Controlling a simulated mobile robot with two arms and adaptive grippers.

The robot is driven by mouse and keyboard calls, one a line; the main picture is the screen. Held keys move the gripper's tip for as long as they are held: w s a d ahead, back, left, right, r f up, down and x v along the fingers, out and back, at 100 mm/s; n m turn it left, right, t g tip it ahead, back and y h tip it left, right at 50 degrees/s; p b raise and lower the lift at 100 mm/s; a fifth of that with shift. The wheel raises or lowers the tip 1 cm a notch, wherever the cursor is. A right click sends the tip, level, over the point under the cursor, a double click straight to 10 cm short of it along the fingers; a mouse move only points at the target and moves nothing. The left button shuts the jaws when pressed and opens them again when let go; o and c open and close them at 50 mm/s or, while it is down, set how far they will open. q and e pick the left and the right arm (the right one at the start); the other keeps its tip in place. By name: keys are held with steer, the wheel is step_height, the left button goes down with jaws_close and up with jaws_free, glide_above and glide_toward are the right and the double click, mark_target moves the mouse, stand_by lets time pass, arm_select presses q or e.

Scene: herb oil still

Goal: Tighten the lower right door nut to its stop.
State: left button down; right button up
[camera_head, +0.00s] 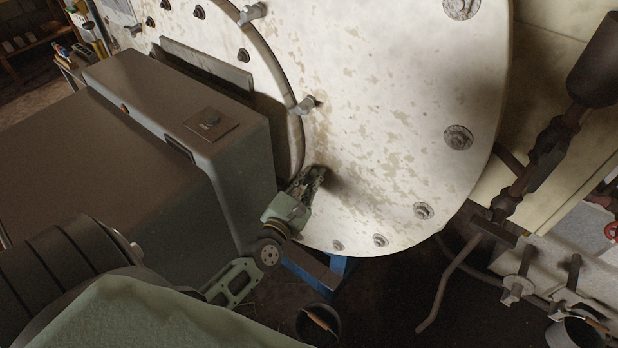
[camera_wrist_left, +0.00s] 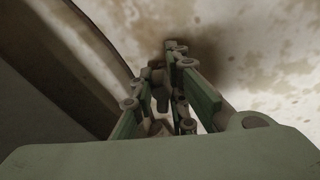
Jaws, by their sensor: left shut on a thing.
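How tight the nut is cannot be seen. My right gripper is not in view.
A large dark brown box (camera_head: 130,130) stands close left of my left gripper. Pipework with a dark valve (camera_head: 550,145) is at the right. A bucket (camera_head: 318,322) stands on the floor below. The flange face right of the gripper is clear apart from bolts.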

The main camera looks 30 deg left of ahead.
arm_select(q)
steer(key=shift+f+m+b, duration=0.1)
steer(key=shift+m+b, duration=0.45)
steer(key=shift+m, duration=0.05)
steer(key=shift+d+f+m+t+b, duration=0.15)
steer(key=shift+m+t+b, duration=0.25)
steer(key=shift+m+b, duration=0.6)
steer(key=m+t+h+b, duration=0.1)
steer(key=m+b, duration=0.1)
steer(key=m, duration=0.4)
steer(key=shift+d+f, duration=0.15)
steer(key=m+h+b, duration=0.1)
steer(key=m, duration=0.3)
steer(key=shift+f+t, duration=0.1)
steer(key=shift+t, duration=0.2)
steer(key=shift+f+m+h+b, duration=0.1)
steer(key=shift+m+h+b, duration=0.35)
steer(key=shift+m, duration=1.35)
steer(key=shift+h, duration=0.25)
